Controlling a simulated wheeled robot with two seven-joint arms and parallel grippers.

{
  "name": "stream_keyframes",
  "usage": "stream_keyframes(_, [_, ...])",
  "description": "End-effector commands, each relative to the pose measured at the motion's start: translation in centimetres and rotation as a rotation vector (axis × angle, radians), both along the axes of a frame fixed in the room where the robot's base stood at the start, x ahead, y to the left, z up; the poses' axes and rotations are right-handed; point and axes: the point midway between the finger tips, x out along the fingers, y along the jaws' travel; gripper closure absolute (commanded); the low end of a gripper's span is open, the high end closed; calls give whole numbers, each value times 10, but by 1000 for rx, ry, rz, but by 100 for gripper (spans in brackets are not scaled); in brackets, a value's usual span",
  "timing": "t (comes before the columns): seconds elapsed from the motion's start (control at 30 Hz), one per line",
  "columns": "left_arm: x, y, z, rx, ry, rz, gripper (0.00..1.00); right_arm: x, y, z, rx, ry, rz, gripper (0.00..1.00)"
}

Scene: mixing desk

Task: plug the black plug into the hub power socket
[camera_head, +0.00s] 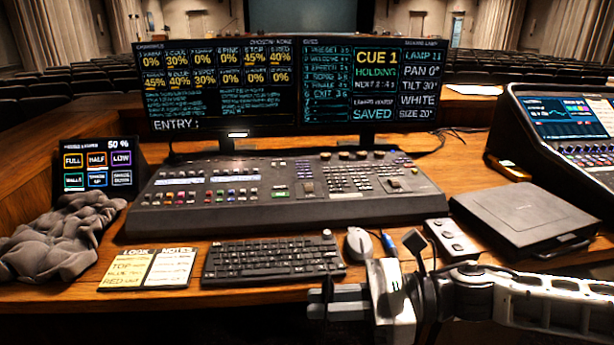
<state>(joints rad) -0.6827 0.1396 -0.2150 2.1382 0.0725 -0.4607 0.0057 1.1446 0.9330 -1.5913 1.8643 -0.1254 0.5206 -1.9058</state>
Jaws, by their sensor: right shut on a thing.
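My right gripper (328,298) comes in from the lower right and points left, just in front of the desk's front edge, below the keyboard. Its dark fingers are shut on a small dark thing, which I take to be the black plug; its shape is hard to make out against the fingers. The hub (451,239) is a small grey box with dark round spots on top, on the desk right of the mouse and behind my right wrist. It is apart from the gripper. I cannot tell which spot is its power socket. My left gripper is not in view.
The keyboard (272,260), notes (150,268) and grey cloth (52,240) lie along the front. The lighting console (285,190) stands behind, a black case (524,217) at right.

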Motion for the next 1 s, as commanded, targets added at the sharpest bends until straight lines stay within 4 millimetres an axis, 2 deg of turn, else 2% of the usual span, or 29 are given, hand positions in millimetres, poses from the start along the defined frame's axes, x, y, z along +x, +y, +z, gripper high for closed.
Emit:
stream_keyframes(0.2, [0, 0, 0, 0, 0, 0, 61, -22, 48, -9, 8, 6, -118, 100])
stream_keyframes(0.3, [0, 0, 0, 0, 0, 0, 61, -24, 59, -5, 8, 7, -232, 100])
stream_keyframes(0.4, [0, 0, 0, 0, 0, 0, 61, -21, 58, -2, 7, 10, -370, 100])
stream_keyframes(0.67, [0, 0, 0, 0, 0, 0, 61, -5, 21, -3, 3, 15, -731, 100])
stream_keyframes(0.87, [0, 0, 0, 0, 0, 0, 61, 2, -23, -11, 1, 13, -974, 100])
stream_keyframes(1.0, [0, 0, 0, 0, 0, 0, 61, 2, -60, -21, 1, 13, -1147, 100])
